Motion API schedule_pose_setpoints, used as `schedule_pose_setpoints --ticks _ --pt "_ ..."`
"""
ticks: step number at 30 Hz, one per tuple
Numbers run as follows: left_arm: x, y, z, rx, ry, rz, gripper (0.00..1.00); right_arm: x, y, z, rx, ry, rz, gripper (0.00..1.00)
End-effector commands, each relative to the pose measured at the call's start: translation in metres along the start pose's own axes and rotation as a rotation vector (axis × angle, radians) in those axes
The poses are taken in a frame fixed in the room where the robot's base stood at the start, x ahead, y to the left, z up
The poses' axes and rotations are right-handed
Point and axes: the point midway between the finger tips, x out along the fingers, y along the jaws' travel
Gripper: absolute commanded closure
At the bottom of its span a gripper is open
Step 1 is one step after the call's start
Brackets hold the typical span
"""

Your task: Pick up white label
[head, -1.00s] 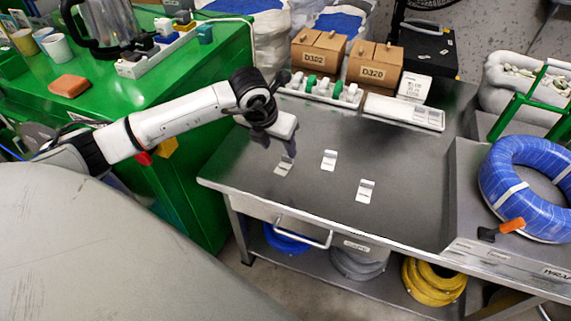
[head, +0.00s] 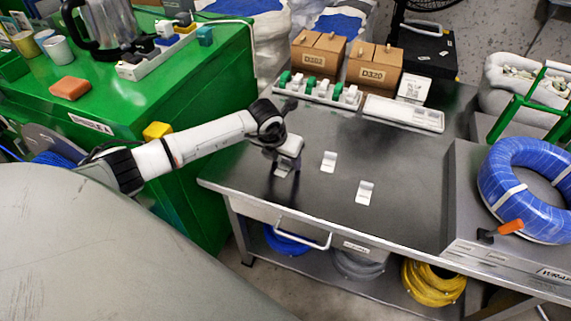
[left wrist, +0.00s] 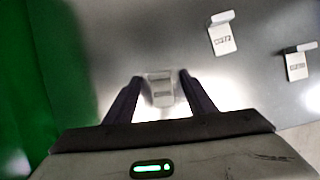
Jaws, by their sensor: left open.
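Three white labels stand on the grey metal table. The left label (head: 283,171) is partly covered by my left gripper in the head view. In the left wrist view this label (left wrist: 161,92) lies between the two open fingers of my left gripper (left wrist: 158,88). I cannot tell whether the fingers touch it. The middle label (head: 328,162) and the right label (head: 365,192) stand apart to the right. They also show in the left wrist view, the middle one (left wrist: 222,38) marked with print and the other (left wrist: 297,66) near the right edge. My right gripper is not in view.
The table (head: 410,185) has free room in front of the labels. Behind stand a white tray (head: 404,113), a rack of green-and-white parts (head: 318,89) and cardboard boxes (head: 374,66). A blue cable coil (head: 497,179) lies at right. A green cabinet (head: 195,190) borders the left.

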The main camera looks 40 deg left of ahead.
Motion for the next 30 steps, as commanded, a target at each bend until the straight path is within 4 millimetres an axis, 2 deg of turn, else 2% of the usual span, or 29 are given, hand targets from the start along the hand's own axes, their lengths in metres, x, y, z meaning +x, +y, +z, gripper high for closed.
schedule_pose_setpoints --ticks 2,3,10,20,30 --pt "0.000 0.000 0.000 0.000 0.000 0.000 0.50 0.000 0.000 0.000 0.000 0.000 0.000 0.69" --pt "0.000 0.000 0.000 0.000 0.000 0.000 0.53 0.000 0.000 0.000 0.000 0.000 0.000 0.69" --pt "-0.001 0.000 0.000 0.000 0.000 0.000 0.92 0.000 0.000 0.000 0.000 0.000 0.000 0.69" --pt "-0.006 0.000 0.003 0.000 -0.002 -0.001 0.92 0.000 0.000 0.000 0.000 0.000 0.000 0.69" --pt "-0.065 0.000 0.028 0.000 -0.005 -0.001 0.92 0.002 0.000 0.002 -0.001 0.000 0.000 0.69"
